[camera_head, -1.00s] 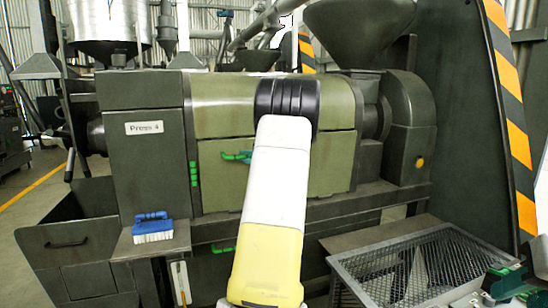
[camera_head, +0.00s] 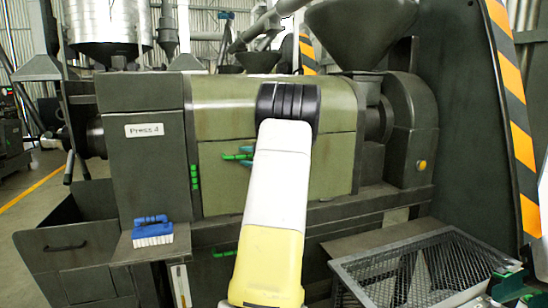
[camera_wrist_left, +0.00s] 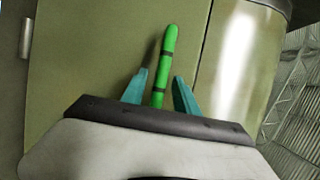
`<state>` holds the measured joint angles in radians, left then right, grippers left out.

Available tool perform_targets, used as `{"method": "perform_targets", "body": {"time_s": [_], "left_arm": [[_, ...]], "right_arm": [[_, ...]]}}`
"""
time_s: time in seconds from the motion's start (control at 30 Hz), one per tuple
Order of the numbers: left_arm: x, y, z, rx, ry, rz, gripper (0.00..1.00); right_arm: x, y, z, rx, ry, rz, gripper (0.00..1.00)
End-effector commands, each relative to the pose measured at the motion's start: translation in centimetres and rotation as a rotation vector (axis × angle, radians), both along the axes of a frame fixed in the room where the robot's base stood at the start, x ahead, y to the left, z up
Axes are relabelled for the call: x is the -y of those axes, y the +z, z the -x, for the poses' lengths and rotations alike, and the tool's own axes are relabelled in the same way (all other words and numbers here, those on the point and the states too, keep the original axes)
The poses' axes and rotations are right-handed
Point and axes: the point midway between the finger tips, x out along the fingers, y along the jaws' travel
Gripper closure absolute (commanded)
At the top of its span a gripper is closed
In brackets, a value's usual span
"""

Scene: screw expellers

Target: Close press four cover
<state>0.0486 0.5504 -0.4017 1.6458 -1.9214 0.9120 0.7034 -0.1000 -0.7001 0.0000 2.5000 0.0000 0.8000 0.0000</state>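Press four stands in the middle of the head view, with a "Press 4" label (camera_head: 144,130) on its dark left housing. Its olive cover has a curved upper part (camera_head: 222,105) and a front panel (camera_head: 325,165) that look flush with the body. A green handle (camera_head: 228,157) sticks out from the front panel. My left gripper (camera_head: 247,157) is at this handle, partly hidden by my arm. In the left wrist view, its two teal fingers (camera_wrist_left: 158,88) stand apart on either side of the green handle (camera_wrist_left: 168,55), with visible gaps. My right gripper cannot be made out.
A blue brush (camera_head: 152,230) lies on a small ledge left of the press. A wire mesh tray (camera_head: 395,265) stands in front at lower right. A dark hopper (camera_head: 360,30) tops the press. A dark panel with a striped edge (camera_head: 510,100) stands at the right.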

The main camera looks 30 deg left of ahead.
Motion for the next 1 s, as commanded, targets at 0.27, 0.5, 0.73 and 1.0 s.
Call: {"method": "perform_targets", "body": {"time_s": [0.27,0.5,0.73,1.0], "left_arm": [[1.2,0.1,0.3,0.0,-0.001,0.001,0.64],[5.1,0.6,1.6,0.0,-0.003,0.002,0.64],[7.2,0.9,2.4,0.0,-0.001,0.0,0.64],[7.3,0.8,2.5,0.0,0.0,0.0,0.64]], "right_arm": [[0.0,0.0,0.0,0.0,0.0,0.0,0.64],[0.0,0.0,0.0,0.0,0.0,0.0,0.64],[0.0,0.0,0.0,0.0,0.0,0.0,0.64],[0.0,0.0,0.0,0.0,0.0,0.0,0.64]]}}
